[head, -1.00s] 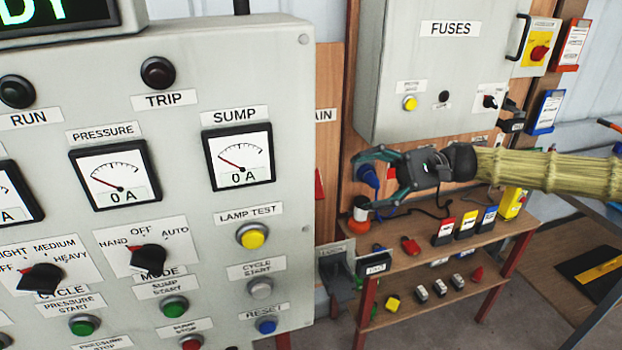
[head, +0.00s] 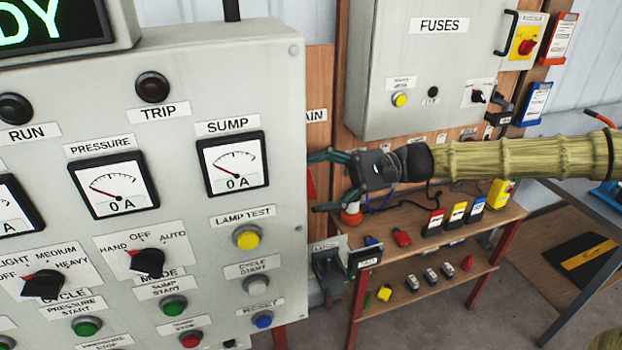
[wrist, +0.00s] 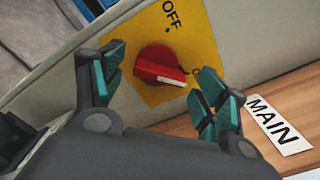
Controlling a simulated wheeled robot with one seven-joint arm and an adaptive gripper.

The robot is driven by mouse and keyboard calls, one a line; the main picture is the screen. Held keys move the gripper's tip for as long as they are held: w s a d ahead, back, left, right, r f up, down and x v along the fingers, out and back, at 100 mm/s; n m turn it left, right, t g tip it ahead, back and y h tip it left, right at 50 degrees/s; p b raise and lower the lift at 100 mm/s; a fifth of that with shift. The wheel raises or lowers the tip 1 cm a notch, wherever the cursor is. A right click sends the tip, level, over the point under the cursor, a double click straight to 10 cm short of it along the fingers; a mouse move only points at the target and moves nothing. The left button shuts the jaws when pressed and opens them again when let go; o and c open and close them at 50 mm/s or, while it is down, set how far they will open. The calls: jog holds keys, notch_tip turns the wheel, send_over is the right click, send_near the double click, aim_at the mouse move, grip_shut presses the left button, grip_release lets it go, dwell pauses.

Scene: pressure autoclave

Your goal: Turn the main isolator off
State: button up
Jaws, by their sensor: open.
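In the wrist view the main isolator is a red rotary knob (wrist: 160,65) on a yellow plate (wrist: 145,92). OFF is printed above the knob. Its white mark points right, toward a second marking partly hidden by my finger. A MAIN label (wrist: 280,125) is on the wooden board beside it. My gripper (wrist: 160,85) is open, with one finger to the left of the knob and one to its lower right; I cannot tell whether either touches it. In the head view my gripper (head: 325,182) reaches left behind the control panel's edge, and the panel hides the isolator.
The grey control panel (head: 285,110) stands close at the left. The fuses cabinet (head: 420,85) hangs above my arm, with another red knob on yellow (head: 526,41) at its right. A wooden shelf (head: 400,215) with several small items stands below.

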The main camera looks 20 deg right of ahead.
jog(key=shift+a, duration=0.75)
jog(key=shift+c, duration=0.4)
jog(key=c, duration=0.9)
jog(key=shift+c, duration=0.2)
